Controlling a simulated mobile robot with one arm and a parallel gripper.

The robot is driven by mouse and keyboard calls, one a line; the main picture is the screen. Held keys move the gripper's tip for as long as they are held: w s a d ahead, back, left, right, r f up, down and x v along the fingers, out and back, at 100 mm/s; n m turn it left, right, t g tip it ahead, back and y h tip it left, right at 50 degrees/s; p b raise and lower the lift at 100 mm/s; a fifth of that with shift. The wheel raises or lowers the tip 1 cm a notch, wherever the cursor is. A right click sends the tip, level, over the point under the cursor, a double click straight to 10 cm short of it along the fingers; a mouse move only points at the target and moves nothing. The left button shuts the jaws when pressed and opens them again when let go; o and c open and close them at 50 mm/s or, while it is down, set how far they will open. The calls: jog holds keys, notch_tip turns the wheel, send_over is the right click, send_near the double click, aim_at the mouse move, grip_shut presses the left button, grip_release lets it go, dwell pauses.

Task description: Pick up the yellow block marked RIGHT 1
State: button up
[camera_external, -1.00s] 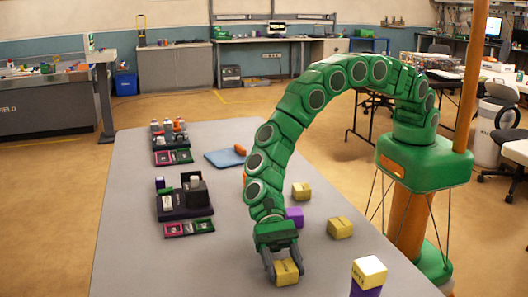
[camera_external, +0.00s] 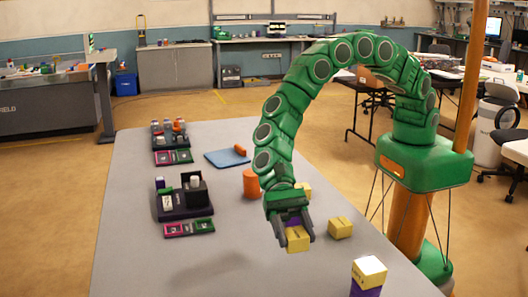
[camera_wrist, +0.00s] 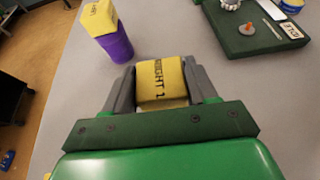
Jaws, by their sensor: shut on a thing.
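My gripper (camera_external: 294,236) is shut on the yellow block marked RIGHT 1 (camera_external: 298,240) and holds it above the grey table. In the wrist view the block (camera_wrist: 160,80) sits between the two grey fingers, with the letters "RIGHT 1" readable on its face. A shadow lies on the table to the left of the gripper. The block's sides are partly covered by the fingers.
Another yellow block (camera_external: 340,227) lies to the right. A yellow block (camera_external: 369,270) stands on a purple one (camera_external: 364,291) near the front. An orange cylinder (camera_external: 251,184) is behind the gripper. Dark trays (camera_external: 172,212) line the left side.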

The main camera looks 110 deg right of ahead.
jog(key=s+d+r, duration=0.5)
jog(key=s+r, duration=0.1)
jog(key=s, duration=0.3)
jog(key=shift+d, duration=0.3)
